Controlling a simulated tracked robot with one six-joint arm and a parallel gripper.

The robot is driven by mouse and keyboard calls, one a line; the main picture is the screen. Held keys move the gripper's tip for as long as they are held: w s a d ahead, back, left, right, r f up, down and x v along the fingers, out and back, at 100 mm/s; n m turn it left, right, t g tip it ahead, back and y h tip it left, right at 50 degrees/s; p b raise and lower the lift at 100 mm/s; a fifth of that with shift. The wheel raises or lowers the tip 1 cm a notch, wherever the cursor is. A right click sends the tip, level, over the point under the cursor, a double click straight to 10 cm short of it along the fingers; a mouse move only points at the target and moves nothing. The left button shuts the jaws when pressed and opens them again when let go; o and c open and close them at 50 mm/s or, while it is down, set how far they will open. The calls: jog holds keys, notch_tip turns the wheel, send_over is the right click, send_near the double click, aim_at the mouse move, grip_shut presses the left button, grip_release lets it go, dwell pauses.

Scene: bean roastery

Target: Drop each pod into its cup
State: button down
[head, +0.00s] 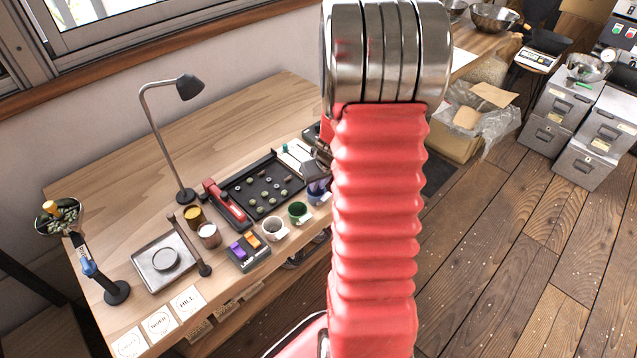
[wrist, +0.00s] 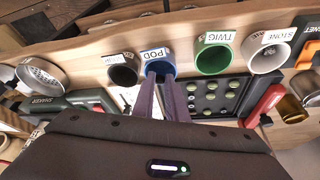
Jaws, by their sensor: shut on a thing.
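My gripper (wrist: 158,76) has its two purple fingers close together at the mouth of the blue cup (wrist: 156,56), labelled POD. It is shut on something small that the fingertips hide. In the head view my gripper (head: 318,178) is just above the blue cup (head: 319,197), partly behind my arm. The green cup (wrist: 214,53), labelled TWIG, and the white cup (wrist: 265,54), labelled STONE, stand beside it. A dark cup (wrist: 123,72) with an unreadable label is on the other side. The black tray (head: 239,196) holds several small greenish pieces, some paler, spread apart.
A red-and-black device (head: 227,204) stands against the tray's left side. A desk lamp (head: 166,124), a yellow tin (head: 193,216) and a scale-like tray (head: 165,262) are farther left. A box with purple and orange blocks (head: 247,254) is near the front edge. The table's back is clear.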

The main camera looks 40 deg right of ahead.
jog(key=c, duration=1.7)
grip_release()
jog(key=shift+r, duration=0.15)
jog(key=shift+v, duration=6.75)
jog(key=shift+s+a, duration=0.1)
jog(key=shift+s, duration=0.05)
